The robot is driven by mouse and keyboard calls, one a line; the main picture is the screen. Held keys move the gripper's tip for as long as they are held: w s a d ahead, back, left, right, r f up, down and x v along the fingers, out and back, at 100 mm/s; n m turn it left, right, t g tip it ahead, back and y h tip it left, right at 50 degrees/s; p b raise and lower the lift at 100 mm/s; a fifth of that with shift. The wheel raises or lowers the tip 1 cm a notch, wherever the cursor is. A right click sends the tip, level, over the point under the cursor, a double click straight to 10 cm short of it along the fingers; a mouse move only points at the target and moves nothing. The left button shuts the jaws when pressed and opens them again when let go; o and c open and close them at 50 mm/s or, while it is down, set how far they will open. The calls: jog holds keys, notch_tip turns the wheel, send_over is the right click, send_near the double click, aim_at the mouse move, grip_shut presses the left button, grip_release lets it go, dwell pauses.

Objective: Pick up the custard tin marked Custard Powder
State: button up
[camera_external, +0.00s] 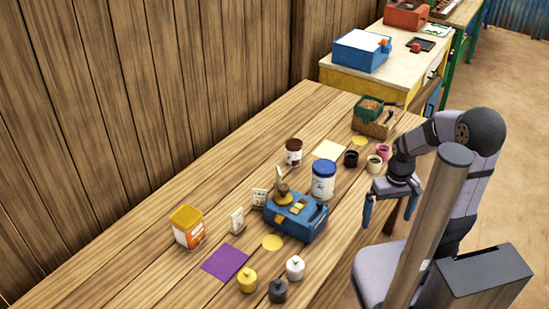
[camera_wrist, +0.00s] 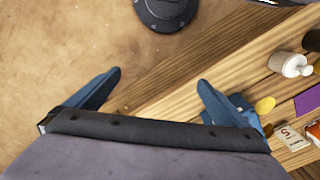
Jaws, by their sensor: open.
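A tin with a yellow lid and an orange and white label (camera_external: 187,228) stands upright at the left of the wooden table; its lettering is too small to read. A white tin with a blue lid (camera_external: 323,181) and a brown jar with a pale label (camera_external: 293,152) stand farther right, also unreadable. My gripper (camera_external: 390,209) is open and empty, pointing down by the table's right edge, far from the yellow-lidded tin. In the wrist view my gripper (camera_wrist: 159,80) has its blue fingers spread over the floor and table edge.
A blue balance box (camera_external: 296,217) stands mid-table, with small cards (camera_external: 237,220) beside it. Small cups (camera_external: 374,163) and a crate (camera_external: 374,124) stand at the back right.

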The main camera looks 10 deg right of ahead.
jog(key=shift+c, duration=1.2)
